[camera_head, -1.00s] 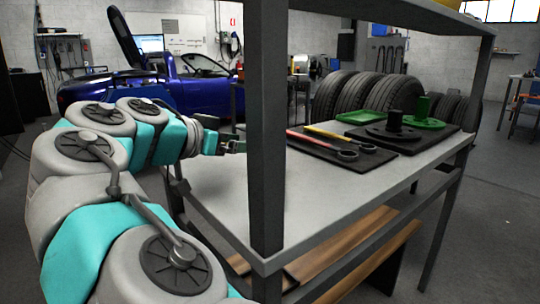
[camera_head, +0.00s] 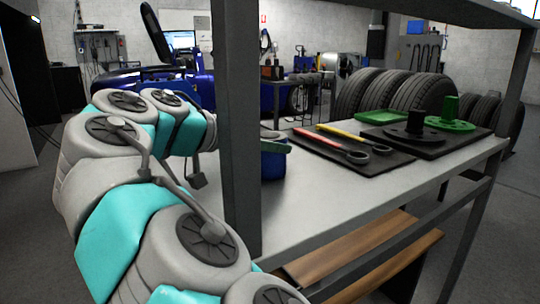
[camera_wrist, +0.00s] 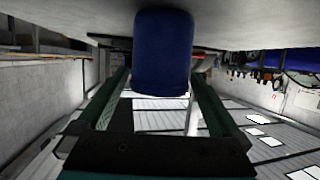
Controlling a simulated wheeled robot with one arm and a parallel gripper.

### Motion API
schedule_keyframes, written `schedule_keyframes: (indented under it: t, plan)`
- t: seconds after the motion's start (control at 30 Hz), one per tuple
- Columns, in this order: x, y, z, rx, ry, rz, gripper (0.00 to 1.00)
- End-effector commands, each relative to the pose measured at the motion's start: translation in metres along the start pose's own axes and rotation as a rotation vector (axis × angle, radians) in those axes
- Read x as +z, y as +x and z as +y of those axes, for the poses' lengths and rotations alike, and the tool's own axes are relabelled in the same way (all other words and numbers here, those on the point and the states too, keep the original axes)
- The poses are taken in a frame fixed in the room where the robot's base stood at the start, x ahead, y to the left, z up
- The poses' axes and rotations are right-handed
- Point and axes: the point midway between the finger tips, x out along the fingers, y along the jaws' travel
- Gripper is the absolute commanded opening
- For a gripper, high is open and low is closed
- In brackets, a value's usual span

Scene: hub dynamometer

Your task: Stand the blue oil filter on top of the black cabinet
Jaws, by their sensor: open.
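The blue oil filter (camera_head: 271,166) stands on the grey bench, partly hidden behind the dark front post. In the wrist view the filter (camera_wrist: 162,48) is a blue cylinder between the two fingertips. My gripper (camera_wrist: 160,82) is open, with one dark green finger on each side of the filter. I cannot tell whether either finger touches it. In the head view the post hides most of my gripper; a dark green finger (camera_head: 275,147) shows at the filter's top. A dark, cabinet-like shape (camera_head: 65,95) stands at the far left; I cannot tell if it is the black cabinet.
The bench's post (camera_head: 238,120) stands right beside my arm, and a shelf (camera_head: 440,10) is overhead. Bare bench top lies in front.

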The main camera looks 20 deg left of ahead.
Motion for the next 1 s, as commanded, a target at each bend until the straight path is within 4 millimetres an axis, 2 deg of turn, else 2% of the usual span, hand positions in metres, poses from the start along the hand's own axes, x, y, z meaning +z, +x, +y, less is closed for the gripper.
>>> schedule_keyframes:
  t: [0.17, 0.5, 0.7, 0.77, 1.0]
  plan:
    - [0.001, 0.009, 0.001, 0.002, 0.0, 0.0, 1.0]
    - [0.004, 0.051, 0.0, 0.001, 0.001, -0.001, 1.0]
    - [0.004, 0.052, 0.0, -0.001, 0.001, 0.001, 1.0]
    - [0.004, 0.052, 0.0, -0.001, 0.001, 0.0, 0.95]
    - [0.004, 0.051, 0.0, -0.001, 0.001, 0.0, 0.69]
